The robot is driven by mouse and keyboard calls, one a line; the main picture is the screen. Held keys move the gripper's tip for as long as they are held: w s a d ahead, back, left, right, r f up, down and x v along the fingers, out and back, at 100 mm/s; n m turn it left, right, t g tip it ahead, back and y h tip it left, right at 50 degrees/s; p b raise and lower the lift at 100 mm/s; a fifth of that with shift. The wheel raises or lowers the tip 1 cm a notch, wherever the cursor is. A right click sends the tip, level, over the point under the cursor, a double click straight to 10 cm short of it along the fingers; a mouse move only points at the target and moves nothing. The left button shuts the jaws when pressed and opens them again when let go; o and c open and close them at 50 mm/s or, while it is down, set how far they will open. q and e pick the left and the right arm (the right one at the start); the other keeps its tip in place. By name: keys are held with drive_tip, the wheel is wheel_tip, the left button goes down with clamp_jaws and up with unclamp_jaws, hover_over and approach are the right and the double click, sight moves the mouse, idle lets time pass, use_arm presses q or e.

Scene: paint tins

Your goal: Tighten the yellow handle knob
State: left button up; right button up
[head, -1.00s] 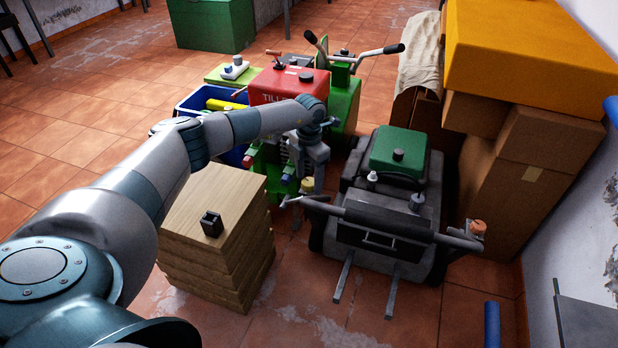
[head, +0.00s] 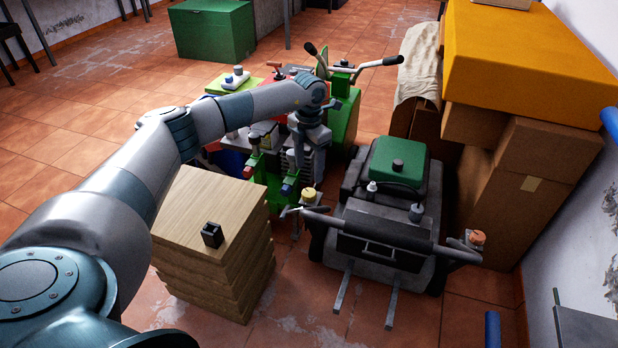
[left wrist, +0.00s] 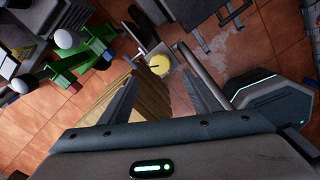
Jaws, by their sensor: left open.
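The yellow knob (head: 308,194) sits at the left handle end of the grey machine with the green top (head: 396,161). In the left wrist view the yellow knob (left wrist: 159,63) shows just past the fingertips, roughly centred between them. My left gripper (head: 299,172) points down behind and slightly left of the knob in the head view, apart from it. In the left wrist view my left gripper (left wrist: 157,78) is open, with nothing between its fingers. My right gripper is not in view.
An orange knob (head: 477,237) sits on the right handle end. A wooden stack (head: 185,215) with a small black block (head: 212,235) stands in front-left. A green machine (head: 344,115) stands close behind my gripper. Cardboard boxes (head: 540,170) stand at the right.

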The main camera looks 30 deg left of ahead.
use_arm(q)
wheel_tip(320, 180, up, 8)
drive_tip(key=shift+r, duration=0.15)
idle(0.6)
